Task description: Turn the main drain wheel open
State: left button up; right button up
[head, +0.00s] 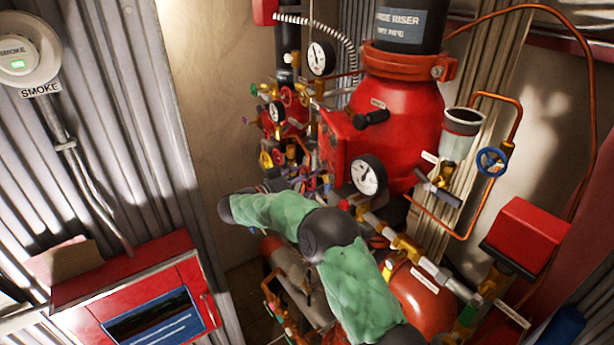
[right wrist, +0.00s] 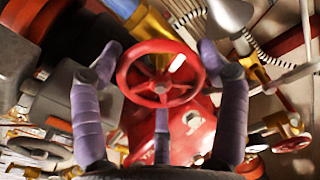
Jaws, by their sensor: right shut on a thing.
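A red spoked handwheel (right wrist: 161,88) is in the middle of the right wrist view, on a brass and red valve. No label shows on it, so I cannot confirm that it is the main drain wheel. My right gripper (right wrist: 158,62) is shut on it, with purple fingers at the left and right of the rim and one below the hub. In the head view my right gripper (head: 297,183) is at the valve cluster, small and partly hidden by pipes and valves; the held wheel cannot be picked out clearly there. My left gripper is out of view.
A big red riser valve body (head: 408,122) and a white gauge (head: 368,175) stand close to my right gripper. A blue handwheel (head: 491,161) is at the right. A red cabinet (head: 150,290) stands at lower left. Pipes crowd the valve area.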

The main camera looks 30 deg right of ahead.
jog(key=shift+a+f, duration=0.1)
jog(key=shift+f, duration=0.65)
jog(key=o, duration=1.1)
jog(key=shift+o, duration=0.2)
jog(key=shift+w+r, duration=0.1)
jog(key=shift+r, duration=0.05)
jog(key=shift+a+r, duration=0.2)
jog(key=shift+r, duration=0.05)
jog(key=a, duration=1.1)
jog(key=shift+s+a+f, duration=0.2)
jog(key=shift+s+a, duration=0.05)
jog(key=shift+s, duration=0.2)
